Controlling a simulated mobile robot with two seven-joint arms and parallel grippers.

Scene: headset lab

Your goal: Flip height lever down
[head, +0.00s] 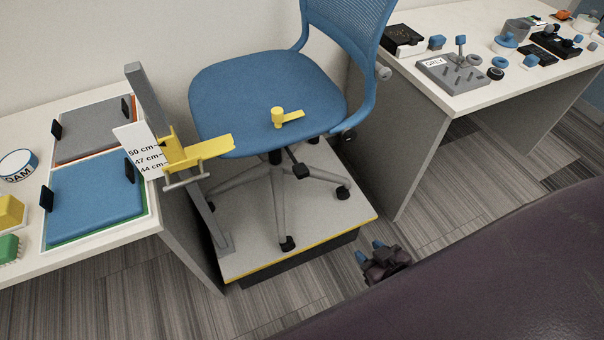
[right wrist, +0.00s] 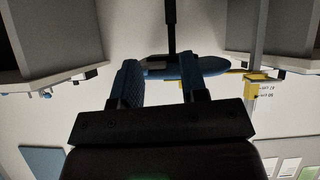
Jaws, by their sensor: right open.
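The black height lever (head: 300,170) sticks out from under the blue chair seat (head: 240,100), toward the front right. Its paddle end shows in the head view; its exact tilt is hard to tell. My right gripper (head: 380,250) is open and empty, low over the floor, right of and below the lever and apart from it. In the right wrist view, the two blue-padded fingers (right wrist: 170,75) stand apart, with the chair seat (right wrist: 188,68) beyond them. I cannot make out the lever clearly there. My left gripper is not in view.
The chair stands on a yellow-edged platform (head: 325,225). A yellow height gauge (head: 190,155) marked 50, 47 and 44 cm stands left of the seat. A yellow marker (head: 278,117) sits on the seat. Tables flank the chair. Floor between platform and right table is clear.

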